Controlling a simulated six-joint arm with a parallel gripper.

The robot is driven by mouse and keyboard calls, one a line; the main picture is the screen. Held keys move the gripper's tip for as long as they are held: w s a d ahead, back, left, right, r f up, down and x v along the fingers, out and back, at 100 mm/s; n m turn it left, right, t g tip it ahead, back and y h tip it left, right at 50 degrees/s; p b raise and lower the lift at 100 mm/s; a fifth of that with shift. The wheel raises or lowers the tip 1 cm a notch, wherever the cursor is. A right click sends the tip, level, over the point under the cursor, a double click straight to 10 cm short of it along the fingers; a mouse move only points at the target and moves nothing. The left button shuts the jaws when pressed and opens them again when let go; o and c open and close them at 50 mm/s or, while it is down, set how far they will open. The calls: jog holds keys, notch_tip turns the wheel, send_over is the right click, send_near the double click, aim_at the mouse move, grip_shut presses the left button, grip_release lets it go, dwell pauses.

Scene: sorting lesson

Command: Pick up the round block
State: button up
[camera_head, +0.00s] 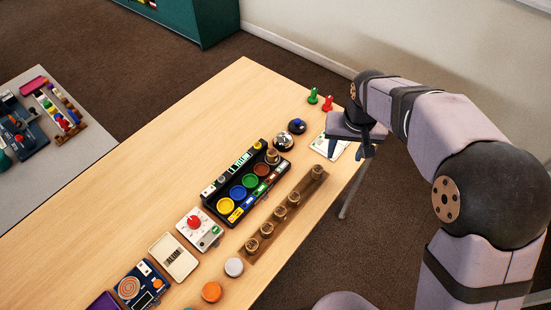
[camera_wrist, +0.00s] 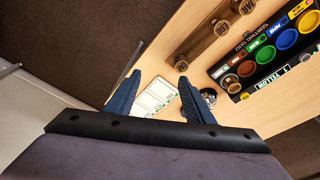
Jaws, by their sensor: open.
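Several round brown wooden blocks stand in a row on a wooden rail (camera_head: 247,257), among them a near block (camera_head: 252,244) and a far block (camera_head: 317,172). Another round brown block (camera_head: 272,156) stands at the far end of the black sorting unit (camera_head: 208,190). I cannot tell which one the task means. My gripper (camera_head: 348,147) is open and empty, with dark blue fingers (camera_wrist: 158,80), above the table's right edge, beyond the rail's far end.
The sorter has yellow, blue, green and brown round wells. A white card (camera_head: 328,147) lies by my gripper, with a silver bell (camera_head: 283,142), a blue-topped button (camera_head: 297,126) and green and red pieces nearby. A red-knob panel (camera_head: 199,229) and grey and orange discs lie nearer.

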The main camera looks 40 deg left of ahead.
aim_at(272, 153)
jog(key=s+a+f+n+y+b, duration=0.15)
jog(key=s+a, duration=0.25)
jog(key=a, duration=0.5)
jog(key=s+a+f+n, duration=0.1)
jog(key=s+a+f, duration=0.15)
jog(key=a, duration=0.75)
jog(key=shift+s+d+p+x, duration=0.15)
jog(key=shift+p+x, duration=0.25)
jog(key=shift+x, duration=0.65)
jog(key=shift+d+p+x, duration=0.2)
jog(key=shift+p+x, duration=0.2)
jog(key=shift+x, duration=0.7)
jog(key=shift+s+d+p+x, duration=0.15)
jog(key=shift+p+x, duration=0.25)
jog(key=shift+x, duration=0.65)
jog(key=shift+f, duration=0.15)
jog(key=c, duration=1.1)
